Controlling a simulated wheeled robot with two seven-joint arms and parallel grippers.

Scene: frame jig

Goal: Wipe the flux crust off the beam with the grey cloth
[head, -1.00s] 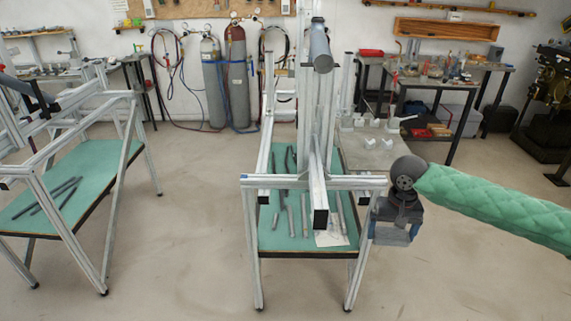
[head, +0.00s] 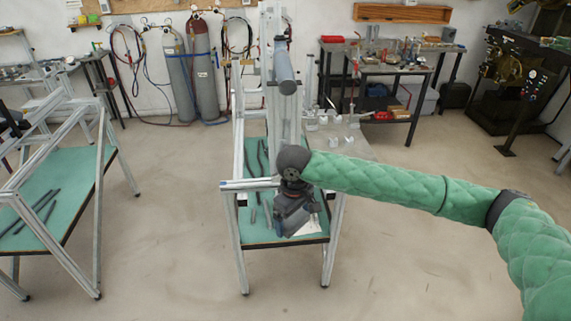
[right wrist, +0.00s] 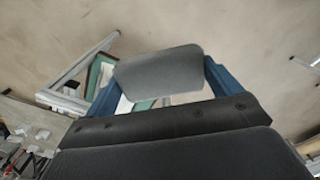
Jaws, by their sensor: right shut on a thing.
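My right gripper (head: 290,222) is over the front of the middle aluminium frame jig, in front of its front crossbar. In the right wrist view its blue fingers are shut on the grey cloth (right wrist: 160,72), which shows as a flat grey pad with rounded corners. In the head view the arm and gripper hide the front of the jig, including the near end of its lengthwise beam. I cannot make out the flux crust, nor whether the cloth touches the beam. My left gripper is not in view.
The jig's front crossbar (head: 240,185) and an upright post with a grey tube (head: 285,75) stand close to my right arm. A green-topped table (head: 258,238) lies beneath. Another frame (head: 75,230) stands at left. The floor at right is clear.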

